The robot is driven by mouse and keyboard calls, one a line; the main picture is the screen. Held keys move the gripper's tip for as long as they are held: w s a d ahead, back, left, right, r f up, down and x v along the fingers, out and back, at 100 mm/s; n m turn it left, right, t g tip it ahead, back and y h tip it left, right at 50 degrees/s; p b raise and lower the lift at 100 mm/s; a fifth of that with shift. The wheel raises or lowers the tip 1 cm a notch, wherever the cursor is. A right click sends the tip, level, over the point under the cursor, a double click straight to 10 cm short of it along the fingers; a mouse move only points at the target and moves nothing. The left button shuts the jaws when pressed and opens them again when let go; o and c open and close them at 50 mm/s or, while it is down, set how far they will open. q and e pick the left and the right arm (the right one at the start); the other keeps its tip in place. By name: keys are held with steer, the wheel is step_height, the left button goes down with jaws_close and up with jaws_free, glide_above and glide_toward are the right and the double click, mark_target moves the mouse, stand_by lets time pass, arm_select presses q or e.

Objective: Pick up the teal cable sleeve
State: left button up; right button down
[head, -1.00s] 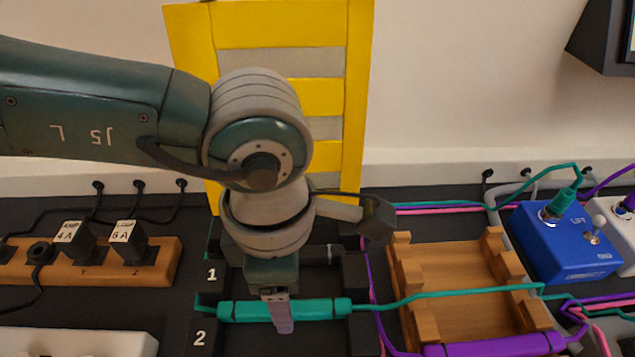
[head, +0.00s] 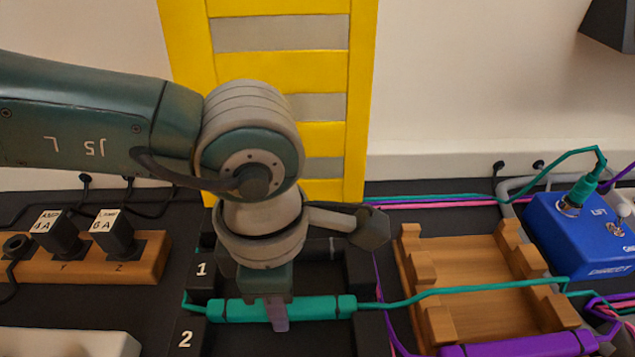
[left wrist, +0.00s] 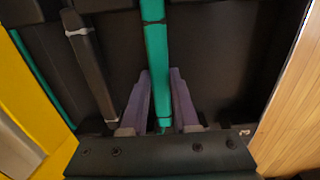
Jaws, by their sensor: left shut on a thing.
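The teal cable sleeve (head: 232,311) lies crosswise at the black rack with slots labelled 1 and 2 (head: 192,325). A thin teal cable runs from its right end toward the blue pedal. My left gripper (head: 279,318) comes down over the sleeve's middle and is shut on it. In the left wrist view the teal sleeve (left wrist: 156,50) passes between the two purple-grey fingers (left wrist: 161,78). I cannot tell whether the sleeve is clear of the rack. My right gripper is not in view.
A wooden cradle (head: 470,270) stands right of the rack, with a purple sleeve (head: 525,345) at its front. A blue pedal (head: 580,238) is farther right. A wooden power strip (head: 150,262) with plugs is at left. A yellow slatted panel (head: 280,68) stands behind.

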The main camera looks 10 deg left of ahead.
arm_select(q)
jaws_close()
